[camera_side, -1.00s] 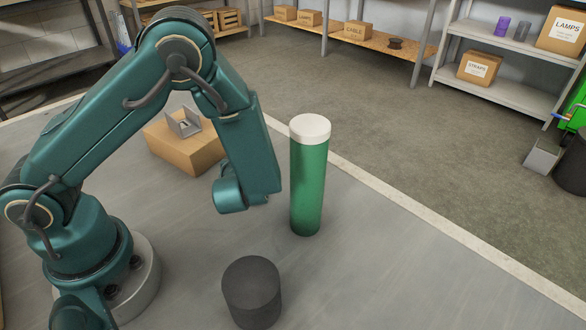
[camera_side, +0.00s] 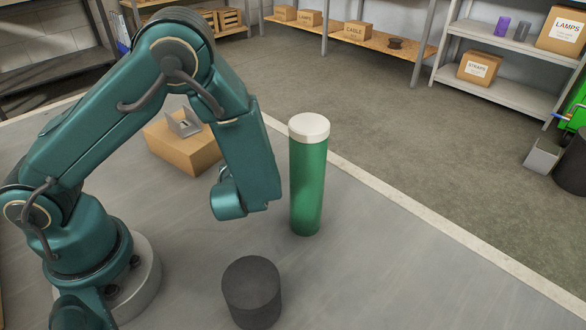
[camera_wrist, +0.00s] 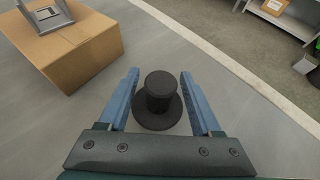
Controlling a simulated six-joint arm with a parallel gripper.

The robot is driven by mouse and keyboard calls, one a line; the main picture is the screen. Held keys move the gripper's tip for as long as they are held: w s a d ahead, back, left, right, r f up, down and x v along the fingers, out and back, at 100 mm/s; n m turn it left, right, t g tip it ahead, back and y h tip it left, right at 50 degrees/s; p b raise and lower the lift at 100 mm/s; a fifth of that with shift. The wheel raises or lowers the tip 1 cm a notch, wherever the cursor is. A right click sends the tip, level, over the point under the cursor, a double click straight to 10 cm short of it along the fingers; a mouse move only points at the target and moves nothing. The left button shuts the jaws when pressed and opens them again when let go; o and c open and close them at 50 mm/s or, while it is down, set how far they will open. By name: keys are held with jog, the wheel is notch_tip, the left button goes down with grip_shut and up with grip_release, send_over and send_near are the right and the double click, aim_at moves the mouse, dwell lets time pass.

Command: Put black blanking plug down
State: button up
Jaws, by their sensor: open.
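In the wrist view the black blanking plug (camera_wrist: 159,97) stands upright on the grey surface, a round knob on a wider flange. My gripper (camera_wrist: 159,75) is open, with one blue finger on each side of the plug. Gaps show between the plug and both fingers, so it does not look gripped. I cannot tell how far the fingertips are above the surface. In the side view my own arm hides the plug and the fingers.
A green cylinder with a white top (camera_side: 307,175) stands right of my arm. A dark grey cylinder (camera_side: 252,291) stands in front. A cardboard box (camera_side: 183,150) carrying a grey metal bracket (camera_side: 184,124) sits behind my arm. Grey surface at front right is clear.

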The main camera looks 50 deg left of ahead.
jog(key=shift+o, duration=0.5)
jog(key=shift+v, duration=1.9)
